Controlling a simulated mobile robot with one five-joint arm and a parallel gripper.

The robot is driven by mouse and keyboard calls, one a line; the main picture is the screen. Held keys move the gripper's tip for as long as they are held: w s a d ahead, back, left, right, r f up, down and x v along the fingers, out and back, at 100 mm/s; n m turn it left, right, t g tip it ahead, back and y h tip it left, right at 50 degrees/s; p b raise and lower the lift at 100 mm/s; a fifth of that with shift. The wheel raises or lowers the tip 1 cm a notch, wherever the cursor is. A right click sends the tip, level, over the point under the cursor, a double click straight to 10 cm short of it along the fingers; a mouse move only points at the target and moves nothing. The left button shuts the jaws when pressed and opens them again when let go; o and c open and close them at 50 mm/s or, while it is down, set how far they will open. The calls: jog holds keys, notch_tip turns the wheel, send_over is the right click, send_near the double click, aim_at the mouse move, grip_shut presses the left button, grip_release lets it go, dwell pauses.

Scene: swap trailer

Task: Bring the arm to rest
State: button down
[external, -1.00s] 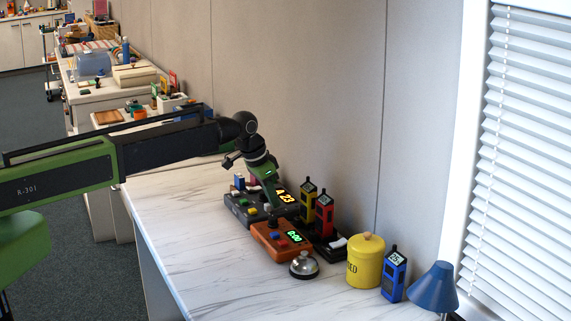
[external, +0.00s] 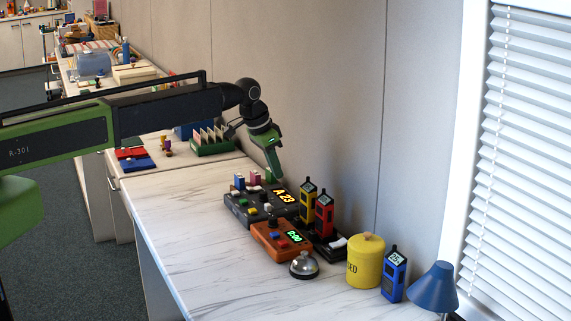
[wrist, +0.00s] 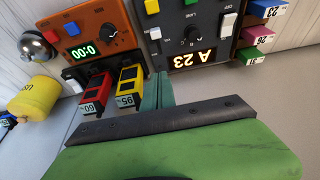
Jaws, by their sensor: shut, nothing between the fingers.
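My gripper (external: 277,174) is shut and empty. It hangs from my raised arm, its tip pointing down above the back edge of the dark control box near the wall. In the wrist view its closed green fingers (wrist: 158,92) point at the gap between the orange timer box and the dark box. The dark control box (external: 238,208) shows "A 23" and the orange timer box (external: 268,246) shows "0:00". The fingers appear apart from both. My arm reaches in from the left of the external view.
Yellow (external: 308,203) and red (external: 324,216) handhelds stand by the wall in a dark base. A silver bell (external: 304,265), yellow canister (external: 366,262), blue handheld (external: 393,276) and blue lamp (external: 433,287) stand to the right. The front left of the marble counter (external: 185,230) is clear.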

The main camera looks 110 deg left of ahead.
jog(key=shift+s+d+r, duration=0.1)
jog(key=shift+r, duration=0.25)
